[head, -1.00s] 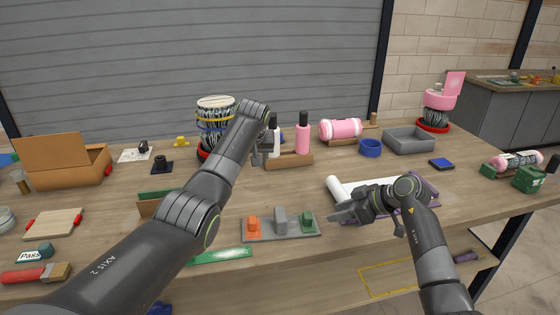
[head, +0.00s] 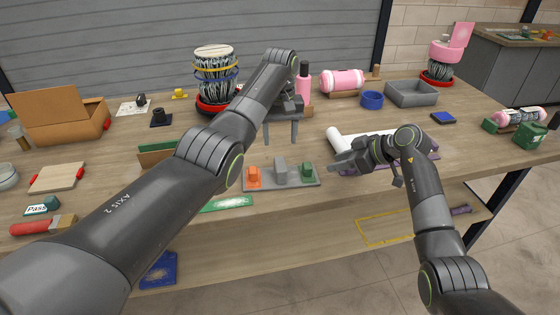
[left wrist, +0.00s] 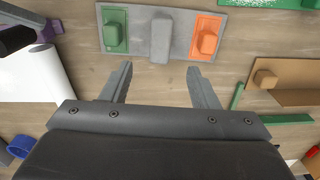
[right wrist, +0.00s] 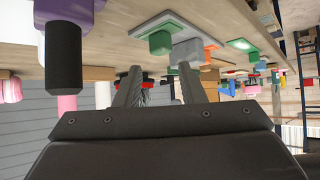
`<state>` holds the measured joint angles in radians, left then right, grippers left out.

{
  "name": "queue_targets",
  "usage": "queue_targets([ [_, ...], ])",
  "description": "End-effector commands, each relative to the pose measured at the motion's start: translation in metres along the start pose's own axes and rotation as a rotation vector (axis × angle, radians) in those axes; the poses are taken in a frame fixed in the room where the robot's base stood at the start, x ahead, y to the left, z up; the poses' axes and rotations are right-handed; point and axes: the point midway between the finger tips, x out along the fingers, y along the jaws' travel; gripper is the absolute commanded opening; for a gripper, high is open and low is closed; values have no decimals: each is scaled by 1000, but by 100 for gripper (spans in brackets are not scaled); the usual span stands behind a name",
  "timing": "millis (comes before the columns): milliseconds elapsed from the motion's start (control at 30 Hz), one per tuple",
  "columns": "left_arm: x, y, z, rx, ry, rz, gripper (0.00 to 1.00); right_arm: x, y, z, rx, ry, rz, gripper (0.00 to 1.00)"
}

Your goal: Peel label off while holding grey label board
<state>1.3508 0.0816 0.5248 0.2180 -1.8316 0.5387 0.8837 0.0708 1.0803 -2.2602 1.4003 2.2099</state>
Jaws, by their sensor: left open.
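The grey label board (head: 298,184) lies flat near the table's front edge. It carries an orange tab (head: 253,178), a grey raised grip (head: 280,172) in the middle and a green tab (head: 307,173). My left gripper (head: 282,138) is open and empty above and behind the board. In the left wrist view its spread fingers (left wrist: 161,85) straddle the line of the grey grip, short of it. My right gripper (head: 338,164) is open and empty, right of the board and beside the white roll. In the right wrist view its fingers (right wrist: 160,82) are apart, with the board beyond them.
A white roll (head: 336,142) with a sheet lies on a purple base (head: 385,163) by my right gripper. A brown holder with a green panel (head: 155,156) stands left of the board. A green strip (head: 225,204) lies at the front edge. A pink bottle (head: 303,86) stands behind.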

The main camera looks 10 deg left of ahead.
Motion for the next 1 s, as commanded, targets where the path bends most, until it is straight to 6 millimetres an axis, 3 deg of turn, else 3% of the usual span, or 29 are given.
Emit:
queue_targets([
  [400, 80, 0, 0, 0, -2, -2, 55, 0, 0, 0, 0, 0, 0, 36],
  [633, 98, 0, 0, 0, -1, -1, 55, 0, 0, 0, 0, 0, 0, 36],
  [1000, 102, 0, 0, 0, 1, 0, 55, 0, 0, 0, 0, 0, 0, 36],
])
